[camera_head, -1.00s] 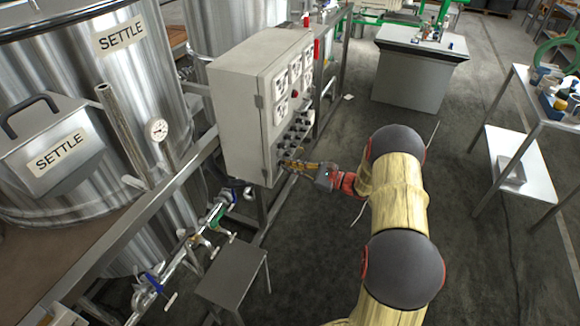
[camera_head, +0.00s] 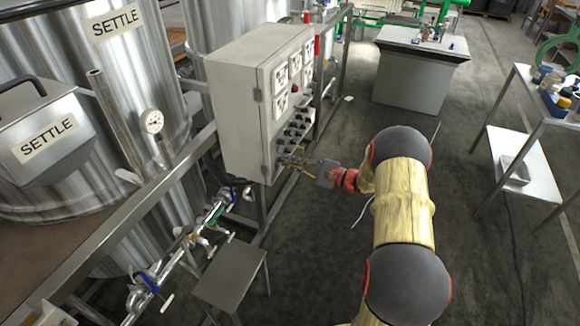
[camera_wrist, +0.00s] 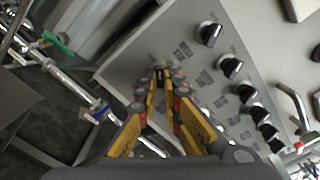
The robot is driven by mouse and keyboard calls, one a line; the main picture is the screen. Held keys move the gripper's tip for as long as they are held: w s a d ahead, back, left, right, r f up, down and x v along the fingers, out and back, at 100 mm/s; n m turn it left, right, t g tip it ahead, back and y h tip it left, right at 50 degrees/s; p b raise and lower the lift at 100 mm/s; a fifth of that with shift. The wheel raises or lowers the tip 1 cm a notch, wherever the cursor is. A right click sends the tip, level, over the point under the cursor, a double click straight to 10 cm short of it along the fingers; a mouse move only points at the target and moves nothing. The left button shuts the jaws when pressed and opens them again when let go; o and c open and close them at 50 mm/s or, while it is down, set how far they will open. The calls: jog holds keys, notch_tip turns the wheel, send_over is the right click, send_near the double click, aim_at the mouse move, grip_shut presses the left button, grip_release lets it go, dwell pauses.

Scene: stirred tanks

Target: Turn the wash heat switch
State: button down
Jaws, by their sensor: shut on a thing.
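The control panel (camera_head: 262,150) is a grey cabinet with rows of black rotary knobs (camera_wrist: 230,66) on its face. My gripper (camera_head: 284,162) is at the lower part of this face. In the wrist view my gripper (camera_wrist: 162,76) has its yellow fingers closed together at the tips, around a small switch knob (camera_wrist: 158,65) near the panel's edge. The fingertips mostly hide this knob, so its angle cannot be told. The labels beside the knobs are too small to read, so I cannot tell by name which switch is held.
A steel tank marked SETTLE (camera_head: 118,65) stands at the left, with a gauge (camera_head: 152,122) and pipes with valves (camera_head: 150,282). A small grey stand (camera_head: 231,275) is below the panel. A bench (camera_head: 420,75) stands at the back.

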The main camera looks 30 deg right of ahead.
jog(key=shift+f+n+b, duration=0.1)
jog(key=shift+n+b, duration=0.35)
jog(key=shift+n, duration=0.25)
jog(key=c, duration=2)
grip_release()
jog(key=shift+o, duration=0.2)
jog(key=v, duration=1.2)
